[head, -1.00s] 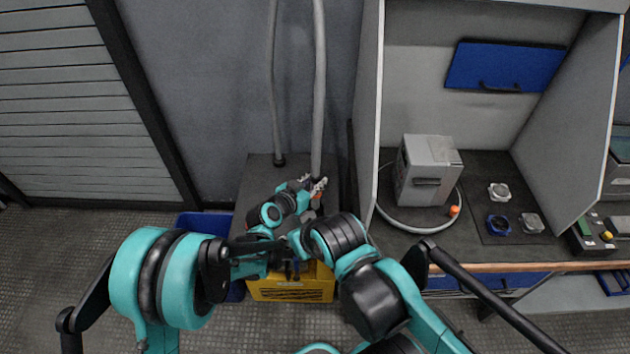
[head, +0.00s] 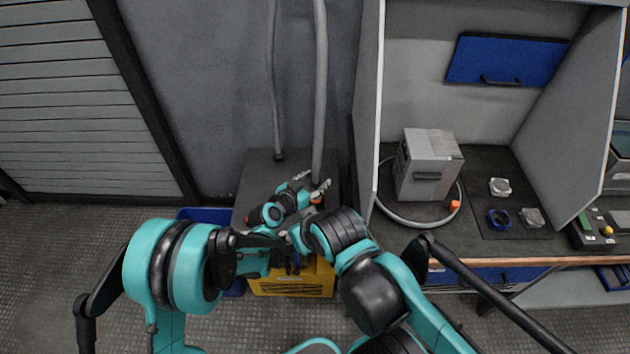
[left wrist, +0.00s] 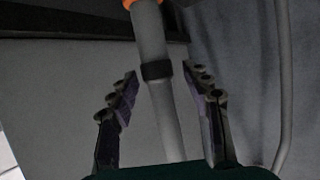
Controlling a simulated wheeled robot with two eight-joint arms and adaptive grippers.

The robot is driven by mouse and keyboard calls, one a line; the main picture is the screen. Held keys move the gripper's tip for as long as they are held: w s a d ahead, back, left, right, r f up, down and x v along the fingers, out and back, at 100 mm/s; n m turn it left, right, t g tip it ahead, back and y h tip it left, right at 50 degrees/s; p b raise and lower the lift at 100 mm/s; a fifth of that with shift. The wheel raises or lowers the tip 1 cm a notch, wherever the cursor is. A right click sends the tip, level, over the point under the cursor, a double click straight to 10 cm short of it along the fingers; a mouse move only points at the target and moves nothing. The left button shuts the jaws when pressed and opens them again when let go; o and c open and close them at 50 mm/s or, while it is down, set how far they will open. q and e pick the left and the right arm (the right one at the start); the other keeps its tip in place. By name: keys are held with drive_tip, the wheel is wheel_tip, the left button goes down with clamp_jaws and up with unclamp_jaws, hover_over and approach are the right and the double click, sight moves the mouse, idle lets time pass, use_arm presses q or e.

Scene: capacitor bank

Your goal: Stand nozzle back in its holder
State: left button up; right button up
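A grey tube with a black band and an orange end part, which I take for the nozzle, shows in the left wrist view (left wrist: 153,45). In the head view, a grey hose (head: 320,90) comes down to my left gripper (head: 322,186), where a small orange part shows. My left gripper's fingers (left wrist: 160,82) are spread, one on each side of the tube, with gaps visible on both sides. I cannot make out the holder for sure; my arm hides part of the dark cabinet top (head: 258,177). My right gripper is not visible.
A second, thinner hose (head: 275,80) hangs to the left. A grey partition (head: 368,110) stands close on the right. Beyond it, the bench holds a grey box (head: 428,165) with a looped hose and orange tip (head: 455,206). Yellow (head: 290,288) and blue (head: 190,214) crates sit below.

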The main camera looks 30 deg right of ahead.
use_arm(q)
drive_tip(key=shift+a, duration=0.1)
drive_tip(key=v, duration=1.2)
idle(0.6)
drive_tip(key=a+r+n+t+y, duration=0.1)
drive_tip(key=a+r+n+y, duration=0.15)
drive_tip(key=a, duration=0.65)
drive_tip(key=a+r+n+y, duration=0.2)
drive_tip(key=a+r, duration=0.2)
drive_tip(key=a, duration=0.6)
drive_tip(key=s+a+n+y, duration=0.3)
drive_tip(key=s+a, duration=0.3)
drive_tip(key=a, duration=0.5)
drive_tip(key=s+a+n+y, duration=0.4)
drive_tip(key=s+a, duration=0.3)
drive_tip(key=a, duration=0.4)
drive_tip(key=shift+s+r+n+g, duration=0.2)
drive_tip(key=shift+s+n+g, duration=0.05)
drive_tip(key=shift+n+g, duration=0.1)
